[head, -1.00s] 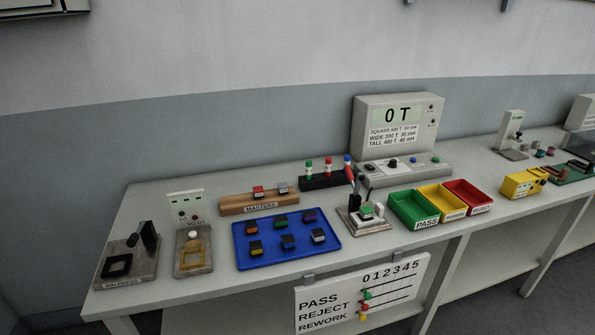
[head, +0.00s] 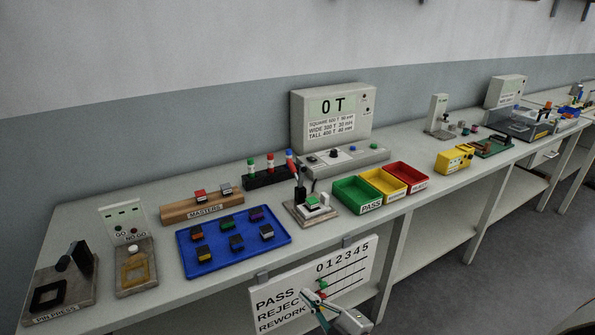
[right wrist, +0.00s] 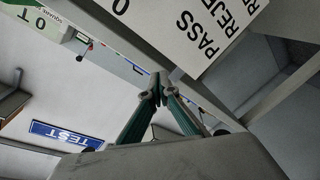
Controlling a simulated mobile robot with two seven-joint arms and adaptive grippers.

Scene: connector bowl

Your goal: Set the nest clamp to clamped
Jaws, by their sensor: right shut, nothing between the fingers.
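The nest clamp fixture (head: 311,212) stands on the bench in front of the tester, left of the green tray. It has a pale base with a green-topped connector (head: 312,202) in it. Its dark lever with a red part (head: 294,171) stands up behind the connector; I cannot tell its exact setting. My right gripper (head: 308,293) is low in front of the bench, before the hanging score board, well below the clamp. In the right wrist view its green-sided fingers (right wrist: 160,88) meet at the tips and hold nothing. My left gripper is not in view.
The tester box (head: 331,118) stands behind the clamp. A blue tray (head: 268,245) with several connectors lies left of it. Green (head: 357,207), yellow and red trays sit to the right. The score board (head: 345,272) hangs from the front edge.

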